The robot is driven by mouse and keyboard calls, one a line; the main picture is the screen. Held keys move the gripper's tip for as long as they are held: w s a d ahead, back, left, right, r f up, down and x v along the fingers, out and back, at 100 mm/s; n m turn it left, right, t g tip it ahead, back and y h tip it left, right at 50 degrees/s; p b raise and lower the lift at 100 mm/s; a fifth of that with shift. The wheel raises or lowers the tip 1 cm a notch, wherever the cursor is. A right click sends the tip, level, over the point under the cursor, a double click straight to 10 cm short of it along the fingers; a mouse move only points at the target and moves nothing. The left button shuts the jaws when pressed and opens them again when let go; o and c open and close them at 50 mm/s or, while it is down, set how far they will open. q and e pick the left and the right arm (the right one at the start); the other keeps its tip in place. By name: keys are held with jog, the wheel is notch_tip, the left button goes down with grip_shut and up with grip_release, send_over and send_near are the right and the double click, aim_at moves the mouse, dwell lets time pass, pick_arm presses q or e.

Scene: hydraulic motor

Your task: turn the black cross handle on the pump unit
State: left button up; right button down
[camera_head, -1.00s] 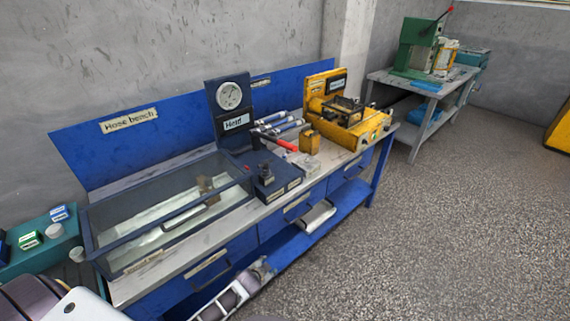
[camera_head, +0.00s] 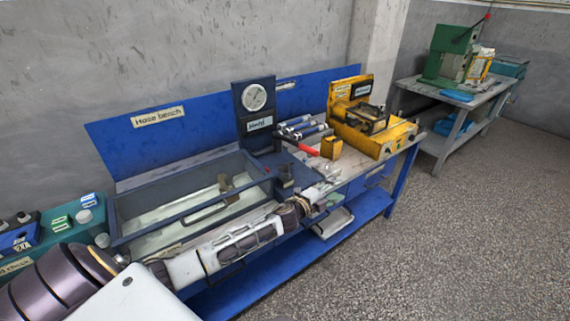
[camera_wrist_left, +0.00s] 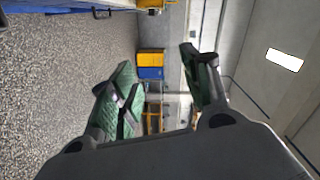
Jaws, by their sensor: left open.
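The dark blue unit with a round gauge (camera_head: 254,97) stands mid-bench. A small black knob-like part (camera_head: 284,179) sits at its front; it is too small to tell whether it is the cross handle. A lever with a red grip (camera_head: 307,149) lies behind it. My left arm reaches in from the left along the bench front. My left gripper (camera_head: 322,196) is near the bench's front edge, right of the black part, small and hard to make out. In the left wrist view the left gripper (camera_wrist_left: 165,88) is open with green pads, nothing between them. My right gripper is not in view.
A glass-topped tray (camera_head: 124,222) lies on the left of the blue hose bench (camera_head: 112,151). A teal box with buttons (camera_head: 75,232) is far left.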

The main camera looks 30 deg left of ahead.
pick_arm(q)
jog(key=s+d+r+m+g+h, duration=0.25)
jog(key=r+m+g+h, duration=0.5)
jog(key=r+m, duration=0.95)
jog(key=s+a+r+m+g+y, duration=0.1)
jog(key=s+a+m+y, duration=0.1)
jog(key=a, duration=0.6)
jog(key=s+a+r+m+g+y, duration=0.1)
jog(key=a+m+g+y, duration=0.1)
jog(key=a+y, duration=0.3)
jog(key=s+a+r+m+g+y, duration=0.1)
jog(key=s+a+m+g+y, duration=0.1)
jog(key=a, duration=0.9)
jog(key=shift+s+a+m+y, duration=0.35)
jog(key=shift+m+y, duration=0.35)
jog(key=shift+y, duration=0.45)
jog(key=shift+w+f, duration=0.1)
jog(key=shift+f, duration=0.05)
